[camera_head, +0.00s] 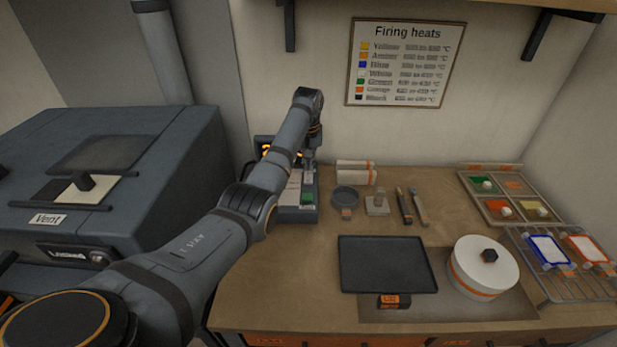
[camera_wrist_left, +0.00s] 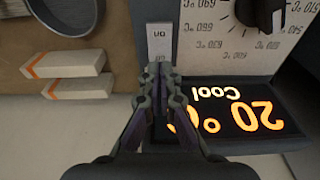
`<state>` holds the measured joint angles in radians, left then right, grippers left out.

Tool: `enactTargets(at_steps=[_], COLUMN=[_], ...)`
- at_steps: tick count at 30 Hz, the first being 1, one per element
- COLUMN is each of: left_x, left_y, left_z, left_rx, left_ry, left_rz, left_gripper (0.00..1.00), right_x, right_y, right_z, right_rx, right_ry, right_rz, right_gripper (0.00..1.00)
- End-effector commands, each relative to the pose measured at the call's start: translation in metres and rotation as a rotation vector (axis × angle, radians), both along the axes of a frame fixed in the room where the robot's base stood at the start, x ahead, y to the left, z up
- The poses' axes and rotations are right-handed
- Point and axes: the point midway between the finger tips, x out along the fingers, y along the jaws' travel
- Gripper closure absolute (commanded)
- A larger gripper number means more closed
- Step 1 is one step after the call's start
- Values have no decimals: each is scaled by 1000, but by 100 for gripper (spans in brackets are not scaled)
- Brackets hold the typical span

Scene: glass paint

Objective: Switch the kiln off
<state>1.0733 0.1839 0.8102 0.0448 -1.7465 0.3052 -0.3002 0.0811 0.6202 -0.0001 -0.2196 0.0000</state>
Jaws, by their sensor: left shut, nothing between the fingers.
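The kiln (camera_head: 165,150) is the large dark grey box at the left of the head view, with a Vent label and a small dark label below it. Its control box (camera_head: 296,214) stands on the bench, mostly behind my left arm. A pale switch plate (camera_wrist_left: 160,40) marked On lies just past my fingertips. My left gripper (camera_wrist_left: 160,72) is shut and empty over the control box; contact cannot be told. My right gripper is not in view.
White boxes (camera_head: 356,172), a round dish (camera_head: 346,197) and tools (camera_head: 405,205) lie right of the control box. A dark tray (camera_head: 387,264), a white lidded pot (camera_head: 483,274), a paint tray (camera_head: 506,217) and a wire rack (camera_head: 560,281) fill the bench's right side.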

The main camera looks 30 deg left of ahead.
Motion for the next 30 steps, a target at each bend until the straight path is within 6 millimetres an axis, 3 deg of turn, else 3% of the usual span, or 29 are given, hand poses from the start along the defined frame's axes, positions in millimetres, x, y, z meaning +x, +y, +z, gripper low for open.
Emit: enactTargets(at_steps=[30], left_x=[0], left_y=[0], left_z=[-14], left_rx=[0], left_ry=[0], left_rz=[0], left_gripper=[100], right_x=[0], right_y=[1], right_z=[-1], right_rx=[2], right_ry=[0], right_rz=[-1], right_gripper=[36])
